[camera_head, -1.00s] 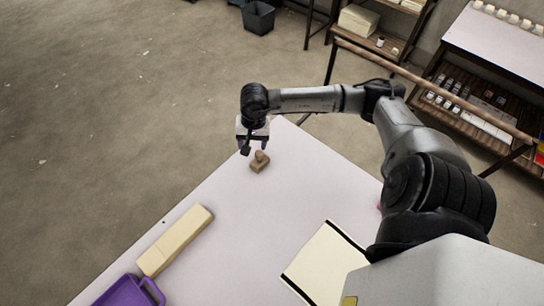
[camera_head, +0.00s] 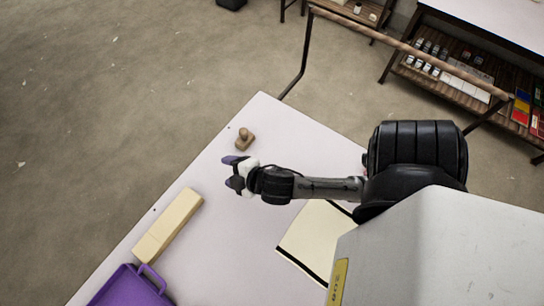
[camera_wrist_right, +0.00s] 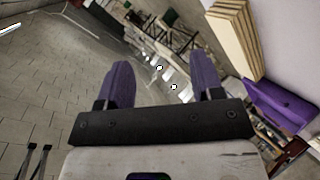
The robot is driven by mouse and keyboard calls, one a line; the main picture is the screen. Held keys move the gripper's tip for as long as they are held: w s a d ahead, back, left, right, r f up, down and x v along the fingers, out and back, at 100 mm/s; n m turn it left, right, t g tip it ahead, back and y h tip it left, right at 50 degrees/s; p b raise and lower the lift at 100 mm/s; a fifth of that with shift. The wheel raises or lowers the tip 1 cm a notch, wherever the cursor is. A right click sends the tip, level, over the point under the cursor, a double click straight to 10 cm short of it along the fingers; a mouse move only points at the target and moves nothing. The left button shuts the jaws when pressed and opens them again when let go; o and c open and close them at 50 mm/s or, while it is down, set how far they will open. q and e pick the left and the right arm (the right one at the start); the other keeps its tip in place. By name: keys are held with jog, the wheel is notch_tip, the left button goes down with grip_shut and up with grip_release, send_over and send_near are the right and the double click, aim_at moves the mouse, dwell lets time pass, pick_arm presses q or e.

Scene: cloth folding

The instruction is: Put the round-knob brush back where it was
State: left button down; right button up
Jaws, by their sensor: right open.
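The round-knob brush (camera_head: 244,139), a small brown block with a round knob on top, stands knob up on the white table (camera_head: 300,140) near its far corner. My right gripper (camera_head: 229,171) is open and empty, apart from the brush and on the near side of it in the head view. Its purple fingers also show spread apart in the right wrist view (camera_wrist_right: 160,85), with nothing between them. The brush does not show clearly in the right wrist view. My left gripper is not in view.
A long cream block (camera_head: 168,228) lies along the table's left edge. A purple tray (camera_head: 125,290) with a handle is at the near left. A cream cloth with a dark border (camera_head: 315,240) lies on the right. Shelves (camera_head: 455,75) stand behind.

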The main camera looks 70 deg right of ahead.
jog(key=s+a+f+m+g+y, duration=0.1)
jog(key=s+a+f+m+g, duration=0.1)
jog(key=s, duration=0.4)
jog(key=s+a+f+m+g+y, duration=0.1)
jog(key=s+a+f+m+g, duration=0.2)
jog(key=s+f+m+g, duration=0.1)
jog(key=s+m+g, duration=0.1)
jog(key=s+g, duration=0.1)
jog(key=s, duration=0.1)
jog(key=shift+s+a+f+g+y, duration=0.25)
jog(key=shift+a+g+y, duration=0.05)
jog(key=shift+y, duration=0.1)
jog(key=shift+c, duration=0.2)
